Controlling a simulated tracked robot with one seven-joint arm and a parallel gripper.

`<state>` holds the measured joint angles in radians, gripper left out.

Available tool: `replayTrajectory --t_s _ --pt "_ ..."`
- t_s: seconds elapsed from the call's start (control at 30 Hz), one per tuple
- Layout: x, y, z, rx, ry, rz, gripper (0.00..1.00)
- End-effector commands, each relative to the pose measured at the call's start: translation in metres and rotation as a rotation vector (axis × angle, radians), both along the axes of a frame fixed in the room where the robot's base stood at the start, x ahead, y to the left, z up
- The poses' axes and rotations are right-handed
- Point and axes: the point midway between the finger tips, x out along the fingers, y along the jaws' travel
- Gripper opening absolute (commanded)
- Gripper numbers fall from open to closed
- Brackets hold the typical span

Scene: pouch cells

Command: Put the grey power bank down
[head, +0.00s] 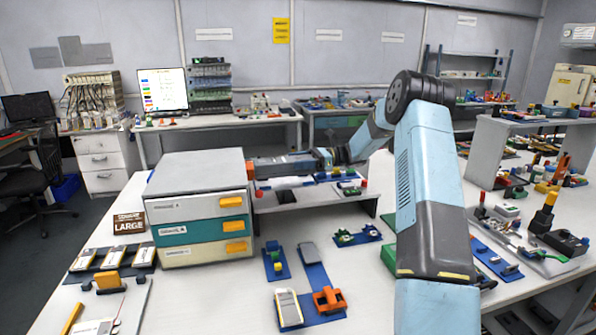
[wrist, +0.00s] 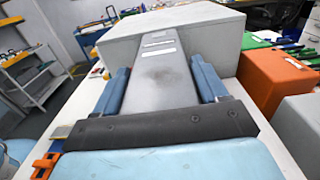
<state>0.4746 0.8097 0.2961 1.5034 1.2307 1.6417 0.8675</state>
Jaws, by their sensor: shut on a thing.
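My gripper (wrist: 165,85) is shut on the grey power bank (wrist: 165,68). In the wrist view its blue fingers press on the two long sides. The power bank is a flat grey slab with pale labels at its far end. It points toward a large grey block (wrist: 220,38); I cannot tell whether it touches anything beneath. In the head view my gripper (head: 262,167) is stretched to the left, beside the drawer cabinet (head: 199,169) and over the low grey shelf (head: 310,203). The power bank cannot be made out clearly there.
An orange block (wrist: 278,85) stands right of the power bank in the wrist view. In front of the shelf lie blue mats with a grey device (head: 309,253), a white-faced device (head: 288,307) and an orange part (head: 328,299). Bare white table shows around them.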

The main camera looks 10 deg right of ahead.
Motion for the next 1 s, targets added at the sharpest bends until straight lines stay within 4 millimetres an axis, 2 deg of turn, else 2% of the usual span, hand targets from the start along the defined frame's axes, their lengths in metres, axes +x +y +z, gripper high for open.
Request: replayTrajectory --t_s 0.13,0.3,0.73,0.77,1.0 --pt "0.009 -0.003 -0.014 0.001 0.001 0.001 0.27" --pt "0.008 -0.003 -0.034 0.001 0.001 0.0 0.27" --pt "0.008 -0.003 -0.04 0.001 0.001 0.0 0.27" --pt "0.008 -0.003 -0.04 0.0 0.001 0.0 0.74" --pt "0.008 -0.003 -0.04 0.0 0.001 0.0 0.97"
